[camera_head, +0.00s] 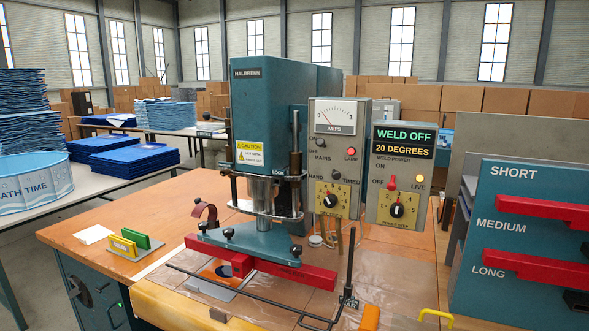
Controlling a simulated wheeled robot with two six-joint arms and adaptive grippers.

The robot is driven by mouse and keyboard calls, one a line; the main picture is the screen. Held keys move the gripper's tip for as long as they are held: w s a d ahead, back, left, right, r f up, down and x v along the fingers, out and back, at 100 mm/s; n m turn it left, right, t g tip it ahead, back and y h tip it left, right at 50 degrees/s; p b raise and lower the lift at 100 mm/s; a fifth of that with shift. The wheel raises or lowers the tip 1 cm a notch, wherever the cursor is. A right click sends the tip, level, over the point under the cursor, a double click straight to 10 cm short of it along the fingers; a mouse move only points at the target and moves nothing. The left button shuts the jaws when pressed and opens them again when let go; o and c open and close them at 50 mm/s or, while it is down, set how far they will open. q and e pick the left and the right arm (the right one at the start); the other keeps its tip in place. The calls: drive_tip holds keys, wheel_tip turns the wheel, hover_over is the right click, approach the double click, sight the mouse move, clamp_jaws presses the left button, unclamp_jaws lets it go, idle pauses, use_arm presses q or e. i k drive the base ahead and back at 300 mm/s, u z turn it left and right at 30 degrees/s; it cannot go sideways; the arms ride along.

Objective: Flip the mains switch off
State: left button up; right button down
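The mains switch (321,143) is a small dark toggle above the word MAINS on the grey control box (339,115) at the right side of the teal welding press (270,95). It is too small to tell which way its lever points. The red lamp (351,153) beside it looks lit. Neither of my grippers is in view.
The weld power box (399,145) to the right reads WELD OFF, with a red toggle and a yellow LIVE lamp. A black upright lever (350,265) stands in front. A teal rack (525,250) with red bars fills the right. Yellow and green blocks (129,242) sit left.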

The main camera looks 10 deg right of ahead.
sight(320, 142)
drive_tip(key=u, duration=0.55)
drive_tip(key=k, duration=0.65)
drive_tip(key=u, duration=0.8)
drive_tip(key=i, duration=1.8)
drive_tip(key=z, duration=1.25)
drive_tip(key=i, duration=0.65)
drive_tip(key=z, duration=0.7)
